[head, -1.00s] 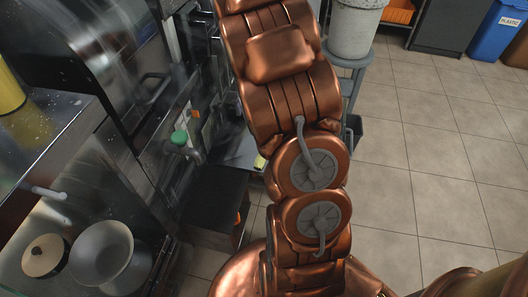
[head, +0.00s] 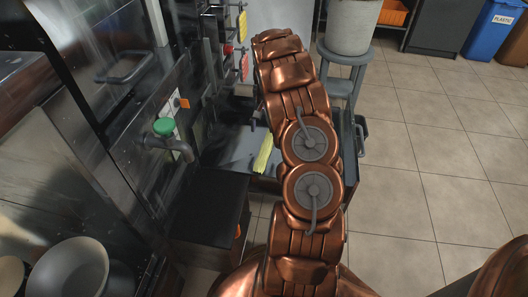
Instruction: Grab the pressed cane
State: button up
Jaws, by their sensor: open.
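The pressed cane (head: 263,154) is a short, flat yellow-green piece. It lies tilted on a grey metal tray (head: 226,148) beside the press, just left of my copper arm. The press (head: 185,95) is a tall dark metal machine on the left with a green-topped tap. My arm reaches up past the tray, toward the top middle of the picture. My gripper does not show in the head view, so I cannot see where it is relative to the cane.
A grey bucket (head: 352,25) stands on a grey stool (head: 343,72) beyond the arm. Bowls (head: 69,270) sit at lower left. A black box-like ledge (head: 209,210) juts out below the tap. The tiled floor (head: 430,170) at right is clear.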

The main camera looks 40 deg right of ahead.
aim_at(266, 147)
jog(key=shift+s+f+b, duration=0.2)
jog(key=shift+f+b, duration=0.4)
jog(key=shift+f, duration=0.7)
jog(key=shift+s+f+b, duration=0.2)
jog(key=shift+f+b, duration=0.35)
jog(key=shift+f, duration=0.8)
jog(key=shift+s+f+b, duration=0.2)
jog(key=shift+f+b, duration=0.4)
jog(key=shift+f, duration=0.7)
jog(key=c, duration=1.3)
jog(key=shift+r, duration=0.1)
jog(key=shift+c, duration=0.2)
